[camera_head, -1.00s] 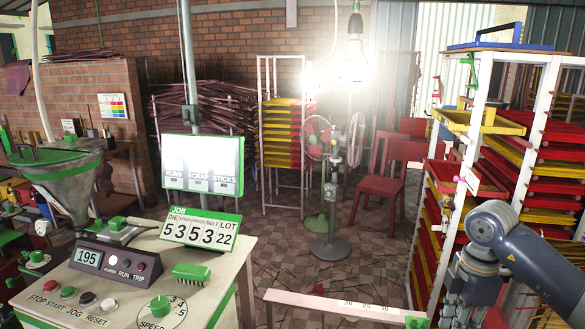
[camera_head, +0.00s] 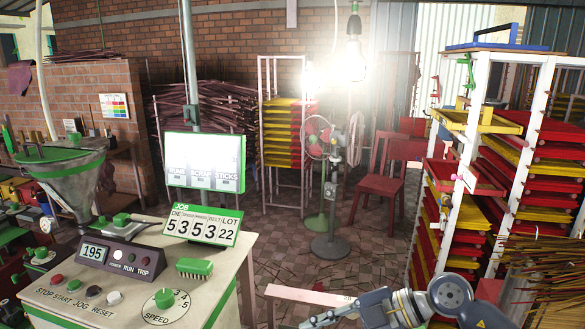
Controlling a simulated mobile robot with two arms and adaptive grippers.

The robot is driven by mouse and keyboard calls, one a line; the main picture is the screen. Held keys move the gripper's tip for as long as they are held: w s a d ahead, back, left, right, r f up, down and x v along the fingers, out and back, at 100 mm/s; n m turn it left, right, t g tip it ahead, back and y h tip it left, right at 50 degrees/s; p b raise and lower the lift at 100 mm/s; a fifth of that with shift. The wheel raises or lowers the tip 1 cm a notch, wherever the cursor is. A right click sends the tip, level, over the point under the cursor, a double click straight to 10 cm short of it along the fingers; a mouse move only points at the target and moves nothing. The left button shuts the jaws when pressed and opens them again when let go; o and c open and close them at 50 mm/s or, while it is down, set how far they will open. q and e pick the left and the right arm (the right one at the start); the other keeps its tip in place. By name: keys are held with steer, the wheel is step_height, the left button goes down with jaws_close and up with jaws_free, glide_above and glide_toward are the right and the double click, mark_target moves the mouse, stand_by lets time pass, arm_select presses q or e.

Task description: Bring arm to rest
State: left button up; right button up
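My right arm comes in from the lower right, with its grey and dark joints low in the view. My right gripper (camera_head: 318,320) points left at the bottom edge, in front of the pale ruled bar (camera_head: 300,296). Its fingers are small and partly cut off by the frame, so I cannot see whether they are open or shut. No object shows clearly in it. My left gripper is not in view.
The extruder's control bench (camera_head: 225,290) stands at left with a brush (camera_head: 194,267) and a number board (camera_head: 202,224). Tray racks (camera_head: 458,205) stand at right, with bundled sticks (camera_head: 545,280) below. A fan (camera_head: 333,190) and red chair (camera_head: 383,185) stand behind open floor.

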steer(key=a+r+m+t+y, duration=0.3)
steer(key=r+m+t+y, duration=0.35)
steer(key=r, duration=0.65)
steer(key=w+d+f+m+t+h, duration=0.2)
steer(key=w+d+m+t+h, duration=0.2)
steer(key=d+m+t+h, duration=0.65)
steer(key=s+d+f+m+g+h, duration=0.1)
steer(key=d+f+m+h, duration=0.25)
steer(key=f, duration=0.35)
steer(key=s+d+f+m+g+h, duration=0.1)
steer(key=s+d+f+m+h, duration=0.15)
steer(key=d+f+h, duration=0.35)
steer(key=s+a+f+g+y, duration=0.2)
steer(key=s+f+g, duration=1.1)
steer(key=s+f, duration=0.85)
steer(key=s+f+n+g, duration=0.1)
steer(key=s+f, duration=0.1)
steer(key=f, duration=1.1)
steer(key=s+f, duration=0.3)
steer(key=f, duration=1)
steer(key=s+d+f+g, duration=0.1)
steer(key=s+d+f, duration=0.2)
steer(key=s+f, duration=1.1)
steer(key=shift+s+d+f, duration=0.15)
steer(key=shift+s+f, duration=0.25)
steer(key=shift+s, duration=0.5)
